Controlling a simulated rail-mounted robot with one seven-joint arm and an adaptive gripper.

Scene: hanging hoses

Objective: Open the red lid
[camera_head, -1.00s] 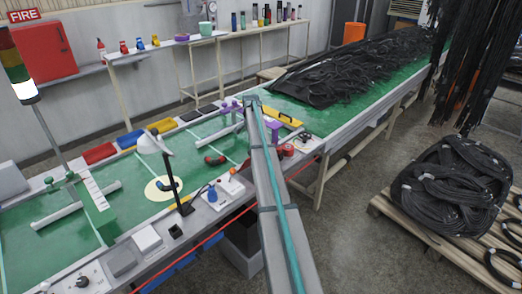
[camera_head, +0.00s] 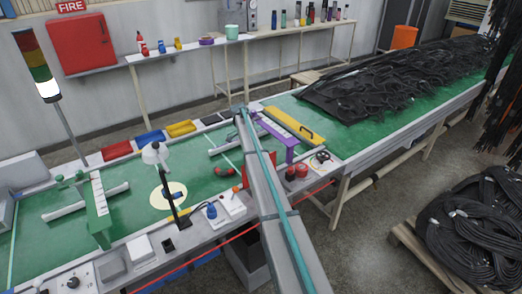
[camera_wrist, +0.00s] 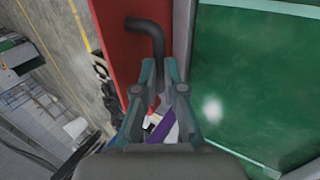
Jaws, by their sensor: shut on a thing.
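The red lid (camera_wrist: 112,42) is a flat red panel in the wrist view, with a bent black handle (camera_wrist: 150,32) on it. My gripper (camera_wrist: 162,68) is shut on this handle, whose lower part lies between the fingers. In the head view, a bit of red panel (camera_head: 273,166) shows beside my arm, seemingly raised above the bench. Most of it, and my gripper, are hidden behind my arm there.
A yellow lid with a dark handle (camera_head: 290,124) lies on the green bench (camera_head: 334,138) behind my arm. A purple bracket (camera_head: 277,139) and red buttons (camera_head: 296,172) are close to the arm. A desk lamp (camera_head: 172,185) stands left. Black hoses (camera_head: 380,80) cover the far bench.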

